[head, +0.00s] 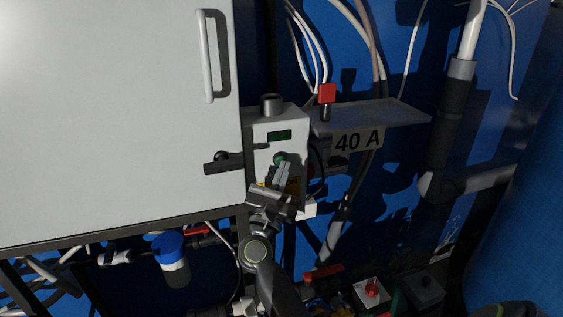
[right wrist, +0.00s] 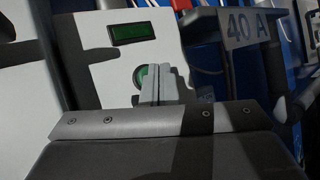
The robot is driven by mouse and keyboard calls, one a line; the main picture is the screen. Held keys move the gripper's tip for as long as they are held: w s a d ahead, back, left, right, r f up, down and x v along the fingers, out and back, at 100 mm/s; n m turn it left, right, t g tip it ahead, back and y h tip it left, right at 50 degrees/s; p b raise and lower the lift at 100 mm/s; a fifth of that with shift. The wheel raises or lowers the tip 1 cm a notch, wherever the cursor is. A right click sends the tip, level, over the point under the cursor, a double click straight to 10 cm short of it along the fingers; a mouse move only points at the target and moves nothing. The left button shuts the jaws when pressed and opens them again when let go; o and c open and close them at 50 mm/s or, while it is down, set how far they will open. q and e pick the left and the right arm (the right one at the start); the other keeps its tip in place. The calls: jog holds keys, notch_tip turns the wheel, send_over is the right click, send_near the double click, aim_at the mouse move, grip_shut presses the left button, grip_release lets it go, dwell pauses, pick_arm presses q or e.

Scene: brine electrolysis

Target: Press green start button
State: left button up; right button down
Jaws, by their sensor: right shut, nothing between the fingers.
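The green start button (head: 280,158) sits on the front of a light grey control box, below a small dark green display (head: 279,136). In the right wrist view the button (right wrist: 142,74) shows to the left of my fingertips and is partly covered by them. My right gripper (head: 284,167) is shut and empty, with its tips at the lower right edge of the button. The fingers also show in the right wrist view (right wrist: 160,75). I cannot tell whether the tips touch the button or box.
A large white cabinet (head: 110,110) with a handle (head: 206,55) fills the left. A grey shelf with a "40 A" sign (head: 358,140) and a red-topped part (head: 327,93) is right of the box. Pipes, cables and a blue-capped container (head: 174,260) lie around and below.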

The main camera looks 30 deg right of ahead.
jog(key=shift+w+d, duration=0.1)
jog(key=shift+w, duration=0.4)
dwell(0.4)
dwell(0.3)
jog(key=shift+s+a+b, duration=0.2)
jog(key=shift+s+b, duration=0.1)
jog(key=shift+s, duration=0.6)
jog(key=shift+s+a, duration=0.2)
jog(key=shift+s, duration=0.6)
jog(key=shift+s+a, duration=0.2)
jog(key=shift+s, duration=0.6)
jog(key=shift+s+a, duration=0.2)
jog(key=shift+s, duration=0.6)
